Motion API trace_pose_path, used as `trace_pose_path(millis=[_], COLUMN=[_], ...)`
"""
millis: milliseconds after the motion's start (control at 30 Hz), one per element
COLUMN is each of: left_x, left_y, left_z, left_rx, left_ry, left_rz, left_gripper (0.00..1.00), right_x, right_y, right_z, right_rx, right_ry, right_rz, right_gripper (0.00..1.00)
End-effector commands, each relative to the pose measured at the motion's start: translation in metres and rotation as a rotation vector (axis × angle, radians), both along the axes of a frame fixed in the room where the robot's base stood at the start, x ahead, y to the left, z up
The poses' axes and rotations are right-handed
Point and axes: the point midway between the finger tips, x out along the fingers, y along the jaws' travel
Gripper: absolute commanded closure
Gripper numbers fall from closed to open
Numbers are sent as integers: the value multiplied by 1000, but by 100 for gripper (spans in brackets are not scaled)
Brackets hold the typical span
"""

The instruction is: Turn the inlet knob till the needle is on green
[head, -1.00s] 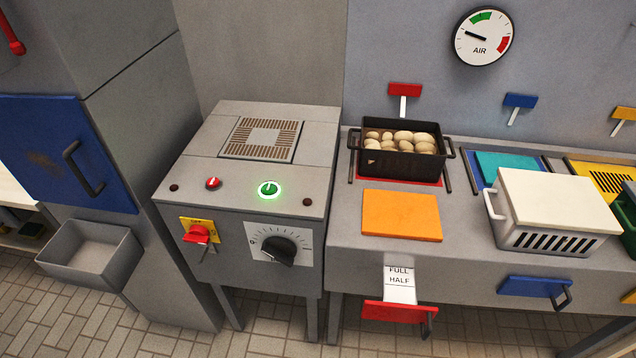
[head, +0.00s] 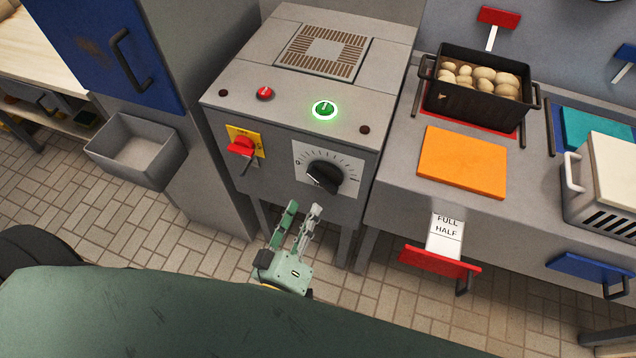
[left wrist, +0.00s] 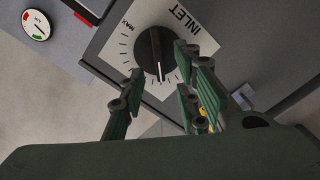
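The inlet knob (head: 325,178) is a black dial on a white scale plate on the front of the grey machine. In the left wrist view the knob (left wrist: 153,52) sits under the word INLET, its white mark pointing down. My left gripper (head: 304,207) is open and empty, just below and in front of the knob. In the left wrist view its fingers (left wrist: 160,66) are spread at either side of the knob's lower part; I cannot tell whether they touch it. A round gauge (left wrist: 36,25) with green and red marks shows there; its needle is too small to read surely. My right gripper is not seen.
A red switch (head: 242,147) on a yellow plate is left of the knob. A lit green button (head: 324,109) and a red button (head: 265,93) are on top. The floor below the machine is clear.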

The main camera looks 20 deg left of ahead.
Motion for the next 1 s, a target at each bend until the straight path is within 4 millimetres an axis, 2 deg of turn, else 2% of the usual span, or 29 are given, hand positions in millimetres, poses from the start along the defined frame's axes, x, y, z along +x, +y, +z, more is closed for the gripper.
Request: trace_pose_path(millis=[133, 400, 533, 900, 1000], left_x=[13, 56, 71, 78, 78], left_y=[1, -1, -2, -2, -2], left_z=[6, 6, 4, 3, 3], left_rx=[-10, -8, -7, -6, -6], left_ry=[-10, -9, -7, -5, -5], left_rz=[7, 5, 5, 5, 5], left_gripper=[70, 70, 70, 70, 78], right_x=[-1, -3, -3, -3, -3], right_y=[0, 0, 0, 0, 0], right_z=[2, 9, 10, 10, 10], right_rx=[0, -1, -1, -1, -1], right_ry=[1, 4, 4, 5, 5], right_rz=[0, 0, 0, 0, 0], right_gripper=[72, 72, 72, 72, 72])
